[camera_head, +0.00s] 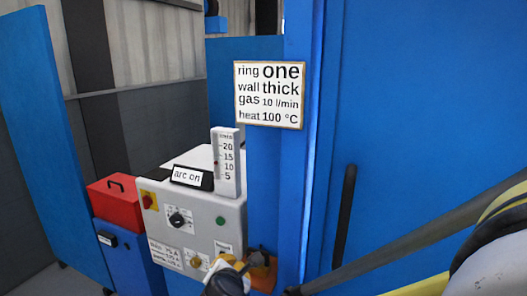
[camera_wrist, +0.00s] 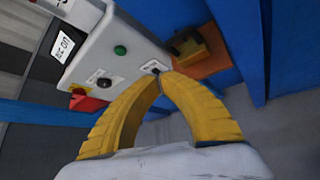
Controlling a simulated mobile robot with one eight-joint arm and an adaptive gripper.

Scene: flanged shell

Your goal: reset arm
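My gripper (camera_wrist: 161,76) shows in the wrist view with its two yellow fingers curving together at the tips. I see nothing held between them. The tips appear in front of the lower right of a grey machine panel (camera_wrist: 125,65), near a small labelled switch (camera_wrist: 153,67); I cannot tell whether they touch it. In the head view, part of my gripper (camera_head: 236,265) shows at the bottom, in front of the lower right of the grey machine (camera_head: 207,222). My arm comes in from the right.
The machine carries an "arc on" display (camera_head: 188,176), a scale (camera_head: 227,163), a black knob (camera_head: 177,219) and a green button (camera_head: 220,220). A red box (camera_head: 116,203) stands left. An orange block (camera_wrist: 205,62) is beside the panel. A sign (camera_head: 269,95) hangs by blue panels (camera_head: 420,110).

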